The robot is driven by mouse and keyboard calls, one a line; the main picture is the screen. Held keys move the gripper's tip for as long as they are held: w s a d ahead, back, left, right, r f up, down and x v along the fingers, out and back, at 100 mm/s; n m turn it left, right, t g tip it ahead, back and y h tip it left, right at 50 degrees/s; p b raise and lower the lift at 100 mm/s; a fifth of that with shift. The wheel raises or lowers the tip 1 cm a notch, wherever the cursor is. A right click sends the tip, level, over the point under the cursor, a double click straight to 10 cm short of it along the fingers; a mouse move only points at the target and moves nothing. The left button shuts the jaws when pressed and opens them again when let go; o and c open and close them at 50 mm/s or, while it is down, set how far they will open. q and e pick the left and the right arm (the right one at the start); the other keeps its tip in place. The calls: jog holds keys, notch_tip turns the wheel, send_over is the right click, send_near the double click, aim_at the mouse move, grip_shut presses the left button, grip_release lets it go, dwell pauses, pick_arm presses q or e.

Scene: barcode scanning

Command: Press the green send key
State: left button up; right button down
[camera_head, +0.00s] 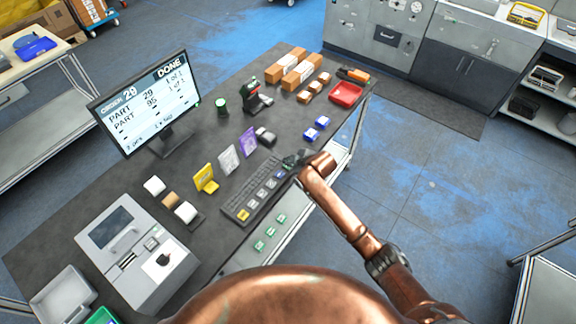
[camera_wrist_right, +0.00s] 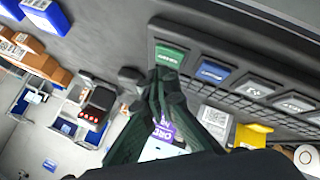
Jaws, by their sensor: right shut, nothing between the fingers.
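The key panel (camera_head: 252,198) lies along the table's right edge, with a row of large keys beside a grid of small ones. In the right wrist view the green key (camera_wrist_right: 171,54) is at the end of the row, with a blue key (camera_wrist_right: 212,71) beside it. My right gripper (camera_head: 290,161) is over the far end of the panel and hides the green key in the head view. In the wrist view its shut, empty fingers (camera_wrist_right: 166,75) overlap the green key's lower edge. I cannot tell whether they touch it. My left gripper is not in view.
A monitor (camera_head: 145,100) reading "DONE" stands at the left. Yellow (camera_head: 206,178), white (camera_head: 229,160) and purple (camera_head: 248,142) cards stand beside the panel. A scanner (camera_head: 255,97), cartons (camera_head: 287,65) and a red tray (camera_head: 346,93) are farther back.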

jog(key=shift+f, duration=0.35)
jog(key=shift+f, duration=0.45)
dwell(0.8)
jog(key=shift+d+r+p, duration=0.1)
jog(key=shift+r+p, duration=0.8)
jog(key=shift+r, duration=0.05)
notch_tip(320, 180, up, 5)
jog(key=p, duration=0.5)
jog(key=shift+f, duration=0.1)
dwell(0.5)
